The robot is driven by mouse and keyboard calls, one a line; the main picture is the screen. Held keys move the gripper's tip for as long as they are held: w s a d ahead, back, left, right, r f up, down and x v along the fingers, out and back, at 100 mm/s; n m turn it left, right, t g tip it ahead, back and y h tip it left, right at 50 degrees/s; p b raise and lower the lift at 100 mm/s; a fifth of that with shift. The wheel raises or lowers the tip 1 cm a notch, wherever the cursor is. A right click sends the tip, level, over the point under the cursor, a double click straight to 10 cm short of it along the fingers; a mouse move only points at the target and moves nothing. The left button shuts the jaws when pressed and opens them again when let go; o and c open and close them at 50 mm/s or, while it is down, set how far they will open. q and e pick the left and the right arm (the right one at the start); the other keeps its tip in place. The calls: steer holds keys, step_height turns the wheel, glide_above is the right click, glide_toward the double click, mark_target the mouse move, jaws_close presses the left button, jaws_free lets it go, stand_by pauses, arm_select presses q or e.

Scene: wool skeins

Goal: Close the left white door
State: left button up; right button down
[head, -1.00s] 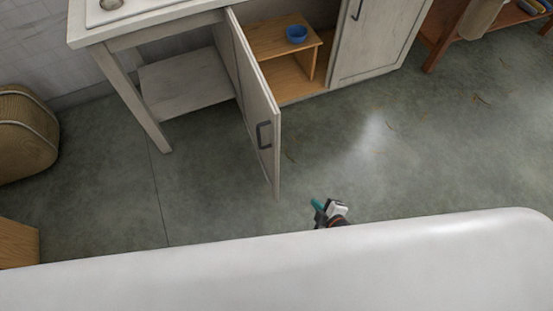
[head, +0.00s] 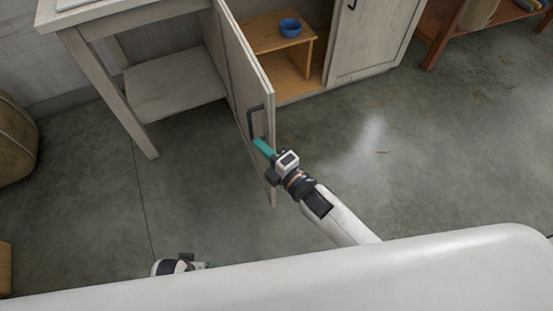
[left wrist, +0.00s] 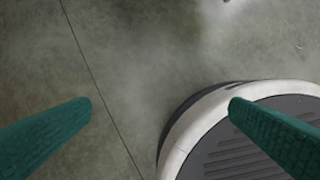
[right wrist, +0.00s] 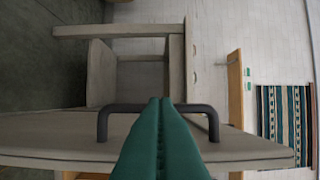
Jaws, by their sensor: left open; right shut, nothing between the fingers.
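The left white door (head: 246,75) stands wide open in the head view, swung out from the cabinet. Its dark handle (head: 251,122) is on the face turned to the left. My right gripper (head: 262,147) is shut and empty, close to the door's free edge near the handle. In the right wrist view the door (right wrist: 60,140) lies across the picture, and its handle (right wrist: 130,107) shows behind the shut teal fingers (right wrist: 160,105). I cannot tell if they touch the door.
The open cabinet shows a wooden shelf (head: 283,40) with a blue bowl (head: 290,27). The right white door (head: 370,40) is shut. An open lower shelf (head: 175,83) stands left of the door.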

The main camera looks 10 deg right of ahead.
mark_target(273, 137)
steer(key=shift+w+d, duration=1.3)
steer(key=shift+d, duration=0.1)
